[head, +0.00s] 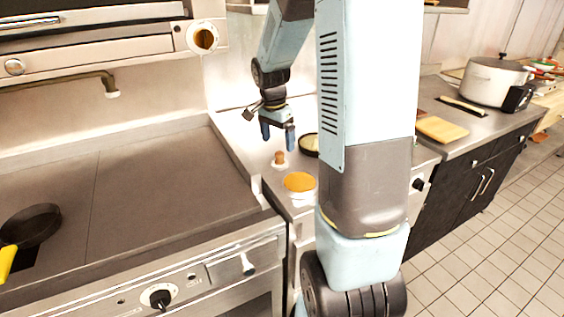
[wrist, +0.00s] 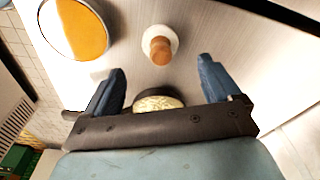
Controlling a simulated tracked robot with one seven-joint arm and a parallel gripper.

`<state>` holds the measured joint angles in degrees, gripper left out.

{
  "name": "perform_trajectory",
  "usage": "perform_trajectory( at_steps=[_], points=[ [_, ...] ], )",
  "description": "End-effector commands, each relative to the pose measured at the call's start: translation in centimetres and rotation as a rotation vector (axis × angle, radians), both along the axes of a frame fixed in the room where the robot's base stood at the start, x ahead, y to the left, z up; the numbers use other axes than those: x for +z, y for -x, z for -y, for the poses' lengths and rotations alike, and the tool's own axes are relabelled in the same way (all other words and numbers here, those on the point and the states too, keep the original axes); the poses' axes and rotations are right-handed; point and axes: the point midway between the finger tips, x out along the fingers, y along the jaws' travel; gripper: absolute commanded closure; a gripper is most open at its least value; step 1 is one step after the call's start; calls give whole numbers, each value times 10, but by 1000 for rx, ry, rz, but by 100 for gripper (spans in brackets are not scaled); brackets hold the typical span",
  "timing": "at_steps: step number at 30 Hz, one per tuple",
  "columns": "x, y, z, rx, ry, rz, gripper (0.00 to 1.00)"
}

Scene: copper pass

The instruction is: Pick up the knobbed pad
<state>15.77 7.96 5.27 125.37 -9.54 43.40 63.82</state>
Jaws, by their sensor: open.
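The knobbed pad, a pale disc with an upright brown wooden knob (head: 279,158), rests on the narrow metal counter. In the wrist view the knob (wrist: 160,47) stands a little beyond the fingertips, roughly centred between them. My gripper (head: 278,138) is open and empty, fingers pointing down, above the pad. In the wrist view my gripper (wrist: 161,68) shows both blue fingers spread wide with nothing between their tips. The pad's white rim shows around the knob's base.
A white dish with an orange surface (head: 299,182) sits in front of the pad. A dark pan with pale contents (head: 309,145) is close behind, partly hidden by my arm. The griddle (head: 150,210) lies left, behind a raised metal edge. A pot (head: 493,78) stands far right.

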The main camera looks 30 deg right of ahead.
Motion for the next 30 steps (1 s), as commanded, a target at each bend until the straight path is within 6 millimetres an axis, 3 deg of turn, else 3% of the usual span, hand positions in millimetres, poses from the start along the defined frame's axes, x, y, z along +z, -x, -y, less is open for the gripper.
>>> perform_trajectory(
  at_steps=[3,11,21,30],
  points=[
    [-15,-1,2,0,-1,-1,10],
    [-30,-1,4,-1,0,-1,10],
    [-70,-5,9,-1,-1,0,10],
    [-73,-5,9,-1,0,2,10]
  ],
)
